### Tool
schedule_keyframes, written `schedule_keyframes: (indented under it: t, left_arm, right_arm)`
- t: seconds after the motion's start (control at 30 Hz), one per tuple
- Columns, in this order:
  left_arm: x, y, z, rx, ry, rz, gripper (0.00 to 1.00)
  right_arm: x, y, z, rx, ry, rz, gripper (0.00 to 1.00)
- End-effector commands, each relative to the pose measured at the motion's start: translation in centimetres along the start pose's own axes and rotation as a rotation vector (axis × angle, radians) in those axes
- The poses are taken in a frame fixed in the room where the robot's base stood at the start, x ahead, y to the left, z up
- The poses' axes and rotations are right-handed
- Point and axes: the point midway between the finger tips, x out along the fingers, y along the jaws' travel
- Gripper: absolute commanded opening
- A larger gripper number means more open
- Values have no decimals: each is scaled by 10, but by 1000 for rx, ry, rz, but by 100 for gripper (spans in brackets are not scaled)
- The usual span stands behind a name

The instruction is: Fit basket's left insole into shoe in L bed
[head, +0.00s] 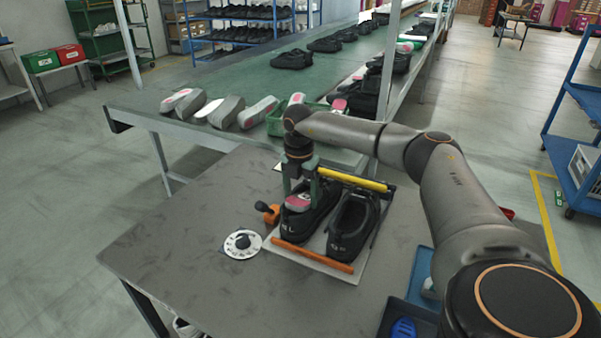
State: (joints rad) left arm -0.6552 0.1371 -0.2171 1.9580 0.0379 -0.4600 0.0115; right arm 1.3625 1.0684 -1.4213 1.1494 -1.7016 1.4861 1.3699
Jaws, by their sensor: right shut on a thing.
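Two black shoes stand side by side in a white bed plate (352,276). The shoe in the left-hand bed (290,226) has a pink-and-grey insole (298,203) at its opening, partly inside it. My right gripper (300,190) points down over this shoe and is shut on the insole. How deep the insole's front reaches is hidden by the gripper and the shoe. The other shoe (347,240) shows a dark, open inside. The green basket (276,124) stands behind my right arm, which hides much of it. My left gripper is out of view.
A yellow bar (352,180) crosses behind the shoes, and an orange bar (312,255) lies in front. An orange clamp with a black knob (268,212) and a white dial (242,244) sit to the left. Blue trays (420,285) lie at right. The left tabletop is clear.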

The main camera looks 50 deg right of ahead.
Motion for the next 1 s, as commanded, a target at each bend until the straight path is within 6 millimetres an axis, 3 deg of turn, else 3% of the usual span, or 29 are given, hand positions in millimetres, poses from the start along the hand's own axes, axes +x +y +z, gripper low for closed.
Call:
schedule_keyframes:
  t: [0.17, 0.2, 0.4, 1.0]
  left_arm:
    - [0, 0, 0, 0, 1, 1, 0]
    - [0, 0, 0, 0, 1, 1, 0]
    - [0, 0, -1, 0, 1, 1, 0]
    - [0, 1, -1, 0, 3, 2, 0]
  right_arm:
    - [3, -1, 0, -1, -2, -4, 23]
    - [3, -1, 0, -1, -2, -4, 77]
    - [4, -2, -1, -1, 0, -7, 100]
    - [6, -4, -1, -1, 2, -16, 100]
